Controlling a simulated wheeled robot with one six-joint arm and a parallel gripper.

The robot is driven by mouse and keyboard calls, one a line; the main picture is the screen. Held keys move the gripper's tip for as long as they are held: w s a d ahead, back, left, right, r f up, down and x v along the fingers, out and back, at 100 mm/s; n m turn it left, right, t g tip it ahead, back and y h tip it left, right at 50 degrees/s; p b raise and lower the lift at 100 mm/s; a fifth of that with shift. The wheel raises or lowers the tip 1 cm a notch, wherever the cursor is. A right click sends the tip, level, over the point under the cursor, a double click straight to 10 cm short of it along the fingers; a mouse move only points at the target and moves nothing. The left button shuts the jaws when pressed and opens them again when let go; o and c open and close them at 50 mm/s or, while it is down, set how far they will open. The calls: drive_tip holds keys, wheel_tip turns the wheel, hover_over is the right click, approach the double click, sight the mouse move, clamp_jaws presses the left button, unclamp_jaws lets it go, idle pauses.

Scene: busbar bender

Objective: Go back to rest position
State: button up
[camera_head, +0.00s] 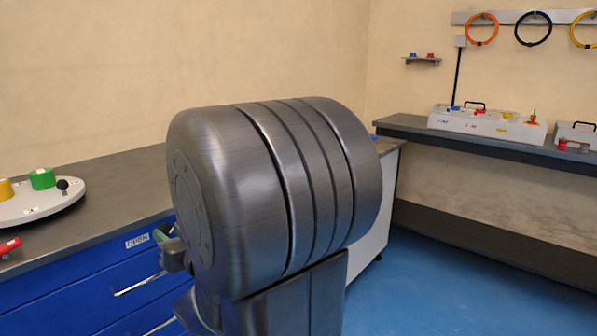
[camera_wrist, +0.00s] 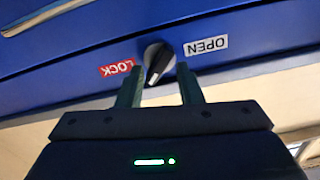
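The fingertips point at a black and silver lock knob (camera_wrist: 158,63) on the blue cabinet front. The knob sits between a red LOCK label (camera_wrist: 116,68) and a white OPEN label (camera_wrist: 206,45). I cannot tell whether the fingers touch the knob. In the head view my large grey arm joint fills the middle and hides most of the gripper. The blue cabinet (camera_head: 82,296) and its OPEN label (camera_head: 137,241) show at the left.
The grey worktop (camera_head: 110,206) carries a white round board (camera_head: 40,207) with a green and a yellow cylinder, and a red object (camera_head: 9,246) near its edge. A shelf (camera_head: 480,144) with boxes runs along the right wall. Blue floor (camera_head: 440,285) is clear at right.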

drive_tip(key=shift+n, duration=1.2)
drive_tip(key=shift+s, duration=0.1)
